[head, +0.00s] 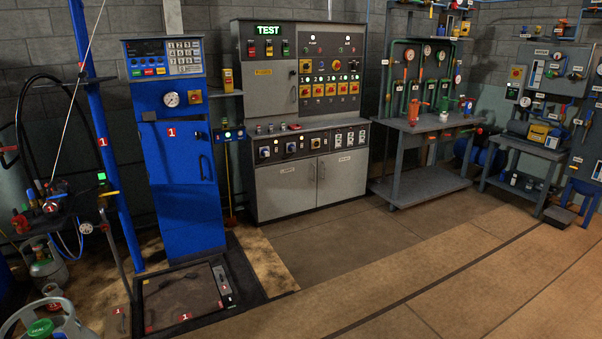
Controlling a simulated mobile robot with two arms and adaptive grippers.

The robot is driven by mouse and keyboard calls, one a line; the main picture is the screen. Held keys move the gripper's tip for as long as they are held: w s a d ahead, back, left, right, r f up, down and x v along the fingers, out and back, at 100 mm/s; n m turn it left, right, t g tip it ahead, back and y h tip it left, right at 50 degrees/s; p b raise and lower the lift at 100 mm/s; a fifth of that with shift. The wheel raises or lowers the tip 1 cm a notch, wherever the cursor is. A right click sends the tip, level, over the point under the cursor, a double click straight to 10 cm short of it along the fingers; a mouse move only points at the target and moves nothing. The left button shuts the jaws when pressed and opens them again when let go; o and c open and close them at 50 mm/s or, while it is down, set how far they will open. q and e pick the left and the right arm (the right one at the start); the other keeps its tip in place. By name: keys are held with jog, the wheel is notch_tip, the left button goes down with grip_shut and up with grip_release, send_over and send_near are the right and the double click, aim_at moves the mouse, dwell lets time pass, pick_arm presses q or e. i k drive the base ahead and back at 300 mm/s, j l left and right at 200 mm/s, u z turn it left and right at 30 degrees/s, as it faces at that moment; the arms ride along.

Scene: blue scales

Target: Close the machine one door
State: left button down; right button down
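Machine one is a tall blue cabinet (187,215) left of centre in the head view, with a red label "1". Its blue door (172,155) is on the front below the round gauge (171,99) and has a dark handle (205,168) on its right side. The door looks near the cabinet front, but I cannot tell whether it is fully shut or slightly ajar. A keypad panel (184,57) is at the top. Neither of my grippers is in view.
A framed floor platform (240,262) lies before the blue cabinet. Blue posts, hoses and gas cylinders (47,262) crowd the left. A grey test console (298,150) and a workbench (428,185) stand to the right. The floor (420,265) at front right is clear.

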aim_at(172, 153)
jog(key=i+j, duration=0.3)
jog(key=i, duration=0.2)
jog(key=i+j, duration=0.3)
jog(key=i, duration=0.25)
jog(key=i+j, duration=0.35)
jog(key=i, duration=0.15)
